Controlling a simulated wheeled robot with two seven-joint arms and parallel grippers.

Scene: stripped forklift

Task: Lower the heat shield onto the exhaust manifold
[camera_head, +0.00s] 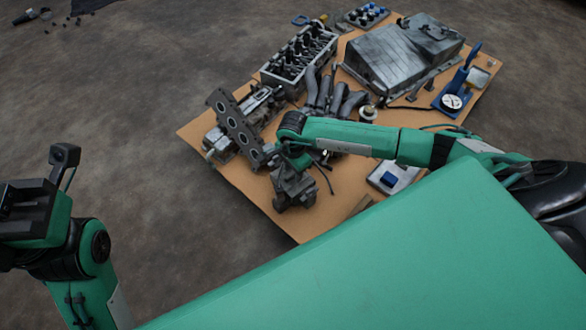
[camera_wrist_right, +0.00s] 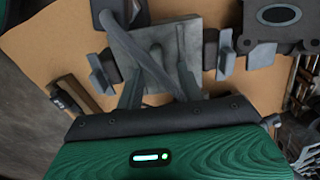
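My right gripper (camera_head: 290,185) reaches in over the front of the cardboard, above a grey metal part (camera_head: 294,191). In the right wrist view its two fingers (camera_wrist_right: 158,82) stand apart over a grey plate (camera_wrist_right: 150,40), with a slanting grey rod across it. I see no clear grip on either. A dark flange with several round ports (camera_head: 232,122), possibly the exhaust manifold, is tilted up left of this gripper. A dark part with an oval port (camera_wrist_right: 278,15) shows in the wrist view. I cannot identify the heat shield with certainty. My left gripper (camera_head: 22,205) is at the far left, fingers unclear.
The cardboard sheet (camera_head: 205,155) lies on a bare floor. A cylinder head (camera_head: 298,55), curved grey pipes (camera_head: 330,95), a large grey metal cover (camera_head: 390,60) and a blue-based gauge (camera_head: 453,101) stand behind my right arm. A small blue block on a pale plate (camera_head: 390,179) is near the front.

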